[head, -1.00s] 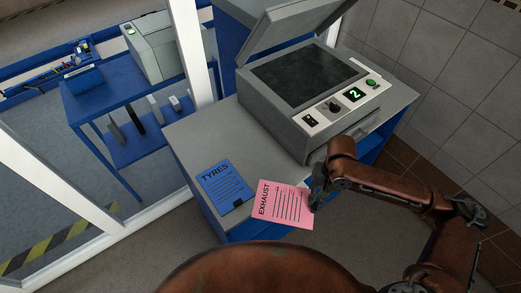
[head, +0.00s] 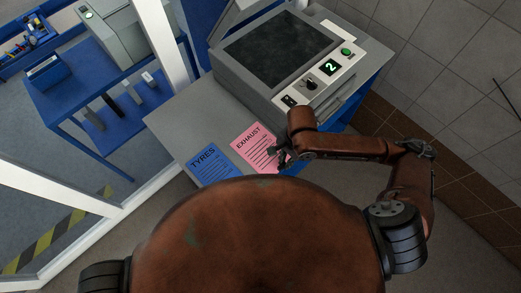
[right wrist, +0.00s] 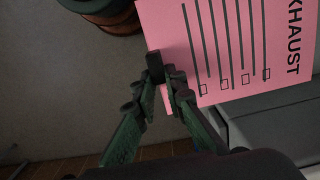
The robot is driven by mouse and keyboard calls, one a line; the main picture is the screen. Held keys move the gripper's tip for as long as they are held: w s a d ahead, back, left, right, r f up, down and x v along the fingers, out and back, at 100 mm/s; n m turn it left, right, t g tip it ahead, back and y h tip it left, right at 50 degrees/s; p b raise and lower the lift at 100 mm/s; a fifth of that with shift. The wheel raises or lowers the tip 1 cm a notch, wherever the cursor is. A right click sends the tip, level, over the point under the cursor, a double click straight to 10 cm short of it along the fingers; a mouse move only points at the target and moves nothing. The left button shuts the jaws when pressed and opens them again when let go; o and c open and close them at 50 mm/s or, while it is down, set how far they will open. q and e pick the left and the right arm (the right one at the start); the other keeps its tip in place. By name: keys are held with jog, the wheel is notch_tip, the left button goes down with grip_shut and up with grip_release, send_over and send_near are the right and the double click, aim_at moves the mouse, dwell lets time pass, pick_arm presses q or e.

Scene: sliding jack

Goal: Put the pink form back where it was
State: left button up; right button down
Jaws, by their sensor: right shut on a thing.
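The pink form (head: 256,146), headed EXHAUST, is on or just above the grey table top, right of the blue TYRES form (head: 207,166). I cannot tell whether it lies flat. My right gripper (head: 281,157) is shut on its lower right edge. In the right wrist view the fingertips (right wrist: 166,78) pinch the pink sheet (right wrist: 240,45) at its edge, with lines and checkboxes showing. The lower part of the blue form is hidden behind my body. My left gripper is not in view.
A grey copier (head: 283,50) with its lid raised stands on the table (head: 185,122); its glass is dark and its display shows 2. A tiled wall (head: 450,70) is at the right. A window frame and blue workbench (head: 80,95) are at the left.

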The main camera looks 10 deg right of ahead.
aim_at(267, 142)
jog(key=w+a+f, duration=0.1)
jog(key=w, duration=0.1)
jog(key=w+a+p, duration=0.1)
jog(key=w+a+f, duration=0.1)
jog(key=w, duration=0.1)
jog(key=shift+w+a+f, duration=0.1)
jog(key=shift+w+f, duration=0.2)
jog(key=w+f, duration=0.1)
jog(key=w+a+f, duration=0.1)
jog(key=f, duration=0.1)
jog(key=w+a+f, duration=0.1)
jog(key=f, duration=0.1)
jog(key=shift+w+p, duration=0.3)
jog(key=shift+p, duration=0.05)
jog(key=shift+w+a+f, duration=0.2)
jog(key=shift+w+f, duration=0.2)
jog(key=shift+f, duration=0.15)
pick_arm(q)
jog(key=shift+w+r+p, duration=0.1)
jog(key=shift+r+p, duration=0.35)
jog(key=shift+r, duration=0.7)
pick_arm(e)
jog(key=shift+f, duration=1.6)
jog(key=c, duration=2.4)
grip_release()
jog(key=shift+f, duration=0.1)
jog(key=o, duration=0.4)
